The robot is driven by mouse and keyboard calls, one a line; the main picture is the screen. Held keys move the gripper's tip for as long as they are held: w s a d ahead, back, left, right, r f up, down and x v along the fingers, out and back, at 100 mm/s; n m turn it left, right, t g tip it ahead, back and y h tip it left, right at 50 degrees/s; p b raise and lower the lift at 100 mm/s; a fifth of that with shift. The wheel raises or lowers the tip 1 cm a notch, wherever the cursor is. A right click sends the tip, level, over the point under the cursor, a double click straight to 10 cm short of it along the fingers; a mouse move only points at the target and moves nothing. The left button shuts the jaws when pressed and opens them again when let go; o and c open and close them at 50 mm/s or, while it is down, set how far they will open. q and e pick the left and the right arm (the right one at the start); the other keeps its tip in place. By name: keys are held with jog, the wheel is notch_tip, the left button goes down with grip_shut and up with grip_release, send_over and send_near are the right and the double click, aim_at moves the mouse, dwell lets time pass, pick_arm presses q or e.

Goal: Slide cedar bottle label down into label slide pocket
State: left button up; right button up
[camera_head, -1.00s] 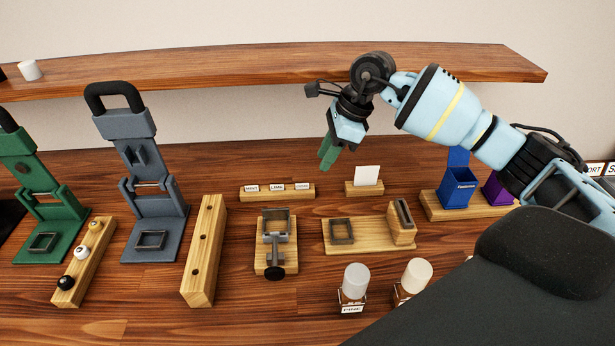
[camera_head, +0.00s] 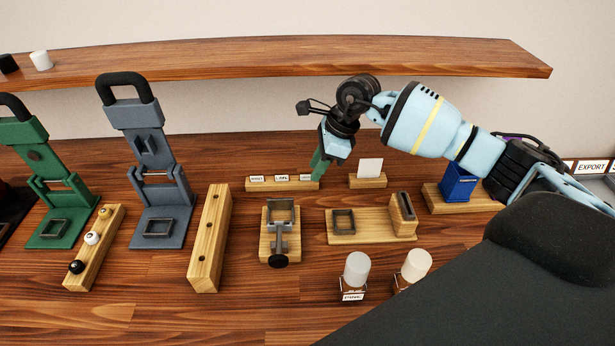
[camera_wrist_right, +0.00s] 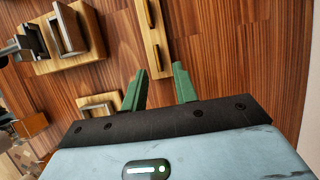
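Three small white labels stand in a wooden label rack (camera_head: 282,185) in the middle of the table; their print is too small to read surely. The rightmost label (camera_head: 307,178) is beside my right gripper's fingertips and partly hidden. My right gripper (camera_head: 317,168), with green fingers, hangs over the rack's right end. In the right wrist view the fingers (camera_wrist_right: 160,70) are apart with nothing between them. An upright wooden block with a dark slot (camera_head: 404,208), possibly the label pocket, stands on a board (camera_head: 372,238) beside a square frame. My left gripper is out of view.
A white card stands in a small wooden block (camera_head: 367,182) right of the rack. A clamp fixture (camera_head: 280,230) and two white-capped bottles (camera_head: 356,270) (camera_head: 415,266) stand nearer. A blue bin (camera_head: 458,188) is at right. A wooden shelf (camera_head: 250,70) runs behind.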

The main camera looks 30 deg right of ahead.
jog(key=shift+x, duration=0.75)
grip_shut()
